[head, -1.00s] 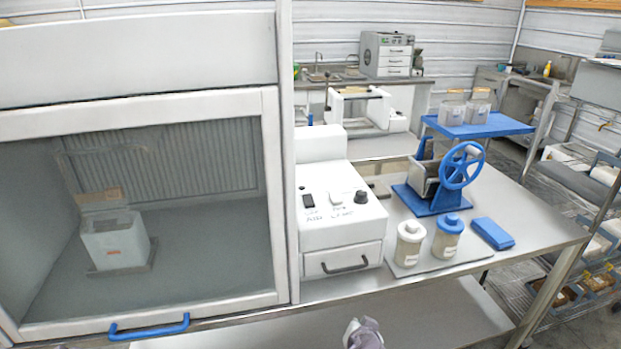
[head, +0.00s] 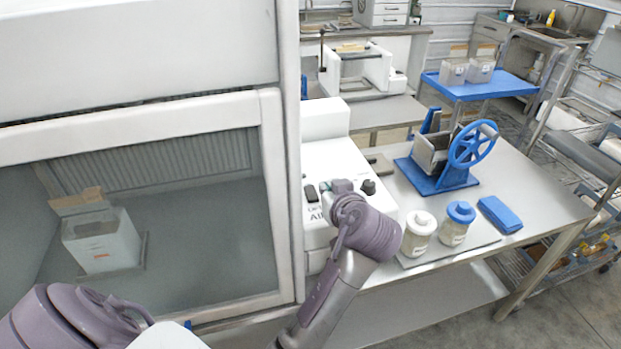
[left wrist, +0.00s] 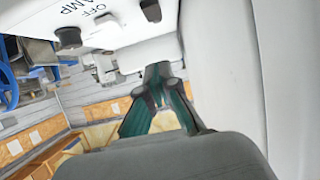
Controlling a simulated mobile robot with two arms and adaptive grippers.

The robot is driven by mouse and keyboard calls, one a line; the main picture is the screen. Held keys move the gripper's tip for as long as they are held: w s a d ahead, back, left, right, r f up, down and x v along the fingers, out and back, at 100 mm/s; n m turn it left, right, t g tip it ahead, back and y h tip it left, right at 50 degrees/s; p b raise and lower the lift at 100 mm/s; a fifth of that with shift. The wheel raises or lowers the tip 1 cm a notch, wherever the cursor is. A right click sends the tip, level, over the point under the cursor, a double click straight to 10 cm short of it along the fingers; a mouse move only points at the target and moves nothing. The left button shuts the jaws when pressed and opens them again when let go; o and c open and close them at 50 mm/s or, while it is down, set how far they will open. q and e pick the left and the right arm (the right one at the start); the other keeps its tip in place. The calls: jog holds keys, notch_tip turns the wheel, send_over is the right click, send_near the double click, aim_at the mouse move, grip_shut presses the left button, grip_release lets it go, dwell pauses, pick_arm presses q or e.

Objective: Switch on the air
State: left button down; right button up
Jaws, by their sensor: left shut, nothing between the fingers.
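The white control box (head: 350,160) stands on the steel bench right of the fume hood. My left gripper (head: 342,187) is over the box's top between these two, shut and empty; contact cannot be told. My wrist hides the box's front right part. In the left wrist view the shut fingers (left wrist: 159,70) point toward the box, with the black switch (left wrist: 150,10) and the knob (left wrist: 68,38) near the top. My right gripper is out of view.
The fume hood (head: 285,200) with its glass sash is close on the left. Right of the box stand a white-lidded jar (head: 419,232), a blue-lidded jar (head: 456,224), a blue block (head: 499,214) and a blue hand-wheel device (head: 445,165). The bench's right end is bare.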

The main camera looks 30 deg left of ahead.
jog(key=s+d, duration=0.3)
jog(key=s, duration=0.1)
pick_arm(q)
jog(key=p, duration=0.4)
send_over(313, 194)
jog(key=s+d, duration=0.2)
jog(key=d, duration=0.1)
jog(key=shift+s+a+f, duration=0.1)
jog(key=shift+f, duration=0.55)
jog(key=shift+s+a+f, duration=0.1)
jog(key=shift+f, duration=0.5)
jog(key=f, duration=0.1)
jog(key=w+a+f+p, duration=0.1)
jog(key=w+a+f, duration=0.1)
jog(key=f, duration=0.1)
jog(key=shift+w+a+f+p, duration=0.15)
jog(key=shift+a+p, duration=0.1)
jog(key=shift+p, duration=0.15)
jog(key=shift+f, duration=0.4)
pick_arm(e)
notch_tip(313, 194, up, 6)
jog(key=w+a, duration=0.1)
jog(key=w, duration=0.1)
pick_arm(q)
jog(key=shift+w, duration=0.1)
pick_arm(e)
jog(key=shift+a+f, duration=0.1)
